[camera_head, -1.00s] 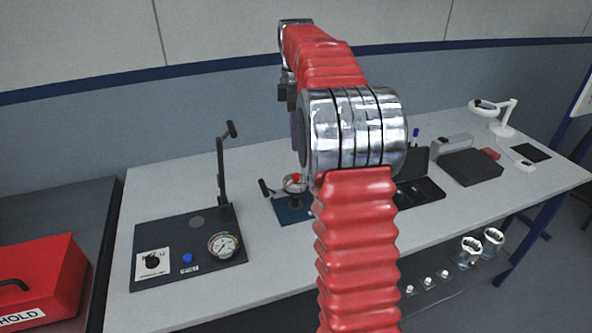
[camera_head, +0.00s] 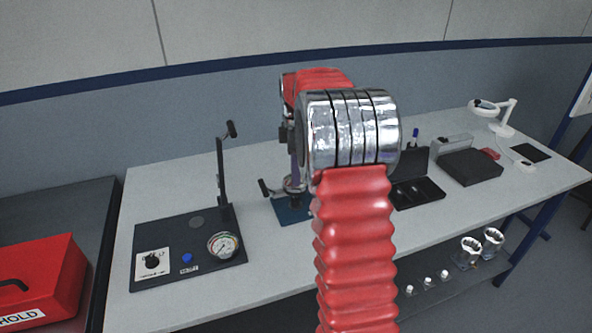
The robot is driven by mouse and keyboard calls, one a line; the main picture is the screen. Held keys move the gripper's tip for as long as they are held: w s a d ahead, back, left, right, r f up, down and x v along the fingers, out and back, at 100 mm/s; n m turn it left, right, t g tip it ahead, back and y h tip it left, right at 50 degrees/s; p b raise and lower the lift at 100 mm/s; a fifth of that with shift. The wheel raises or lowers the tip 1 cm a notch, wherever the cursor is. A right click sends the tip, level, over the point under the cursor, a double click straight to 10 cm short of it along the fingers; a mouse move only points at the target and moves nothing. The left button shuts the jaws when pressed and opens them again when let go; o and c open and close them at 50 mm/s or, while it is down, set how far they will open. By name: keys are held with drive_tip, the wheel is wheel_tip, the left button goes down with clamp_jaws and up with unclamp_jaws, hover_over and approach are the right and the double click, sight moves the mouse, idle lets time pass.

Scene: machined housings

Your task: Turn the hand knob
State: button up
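A small fixture on a blue base (camera_head: 291,212) stands at the middle of the bench. It has a silver round body (camera_head: 293,190) and a black side lever (camera_head: 266,189). The red-topped part above that body is covered now by my arm's end. My gripper (camera_head: 298,174) hangs down over this fixture, mostly hidden behind my arm; I cannot see its fingertips clearly, nor whether they touch anything. Another knob, black on a white plate (camera_head: 152,263), sits on the dark panel at left, away from my gripper.
The dark panel (camera_head: 170,232) also carries a pressure gauge (camera_head: 222,245), a blue button (camera_head: 187,258) and an upright lever (camera_head: 223,180). A black tray (camera_head: 421,193), dark box (camera_head: 470,167) and magnifier lamp (camera_head: 503,128) stand at right. A red box (camera_head: 45,280) is at far left.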

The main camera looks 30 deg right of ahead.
clamp_jaws()
idle(0.4)
